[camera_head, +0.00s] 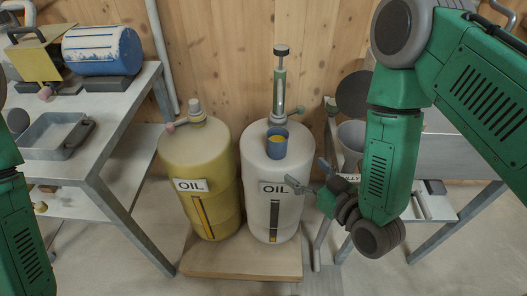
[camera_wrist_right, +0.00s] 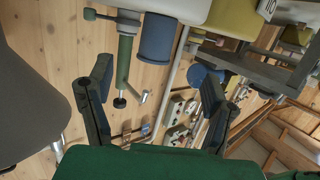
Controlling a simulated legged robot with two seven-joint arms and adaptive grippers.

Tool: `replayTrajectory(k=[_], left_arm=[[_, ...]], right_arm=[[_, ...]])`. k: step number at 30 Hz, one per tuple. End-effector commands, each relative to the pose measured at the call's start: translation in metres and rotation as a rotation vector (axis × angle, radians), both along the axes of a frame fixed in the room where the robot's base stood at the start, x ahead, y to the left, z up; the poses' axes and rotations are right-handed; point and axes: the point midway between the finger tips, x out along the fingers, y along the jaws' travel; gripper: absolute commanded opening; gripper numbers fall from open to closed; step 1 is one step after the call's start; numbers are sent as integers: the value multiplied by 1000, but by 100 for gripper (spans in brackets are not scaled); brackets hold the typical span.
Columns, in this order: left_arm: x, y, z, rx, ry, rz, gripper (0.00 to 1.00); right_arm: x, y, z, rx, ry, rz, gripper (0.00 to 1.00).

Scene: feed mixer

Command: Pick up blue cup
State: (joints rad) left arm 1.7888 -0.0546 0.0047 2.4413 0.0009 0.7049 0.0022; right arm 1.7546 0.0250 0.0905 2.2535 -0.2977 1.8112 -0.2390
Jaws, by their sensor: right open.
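The blue cup (camera_head: 277,149) stands upright on top of the white oil barrel (camera_head: 271,205), in front of its pump, with something yellow inside. My right gripper (camera_head: 307,173) is open and empty, at the right front of this barrel and lower than the cup. In the right wrist view the picture is turned over, and the blue cup (camera_wrist_right: 157,38) shows beyond the open fingers (camera_wrist_right: 151,66), apart from them. The green pump (camera_wrist_right: 124,55) is left of the cup there. My left gripper is out of view; only part of my left arm shows at the left edge.
A yellow oil barrel (camera_head: 199,165) stands left of the white one, both on a wooden pallet (camera_head: 240,262). A metal table (camera_head: 100,150) with a tray (camera_head: 54,136) and a blue drum (camera_head: 103,50) is at the left. Another table is at the right, partly behind my right arm.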

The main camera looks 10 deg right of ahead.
Motion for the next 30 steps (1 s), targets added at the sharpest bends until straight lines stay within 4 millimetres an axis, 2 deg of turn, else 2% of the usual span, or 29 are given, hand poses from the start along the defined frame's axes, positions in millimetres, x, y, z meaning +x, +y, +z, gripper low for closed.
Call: replayTrajectory(k=[12, 20, 27, 30], left_arm=[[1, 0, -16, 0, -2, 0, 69], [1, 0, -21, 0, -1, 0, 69], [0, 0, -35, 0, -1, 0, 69], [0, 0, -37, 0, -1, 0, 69]], right_arm=[[67, 13, -16, 12, -12, -1, 74], [86, 22, -19, 9, -10, 0, 74], [118, 35, -29, 6, -11, -1, 74], [125, 36, -30, 8, -9, -1, 74]])
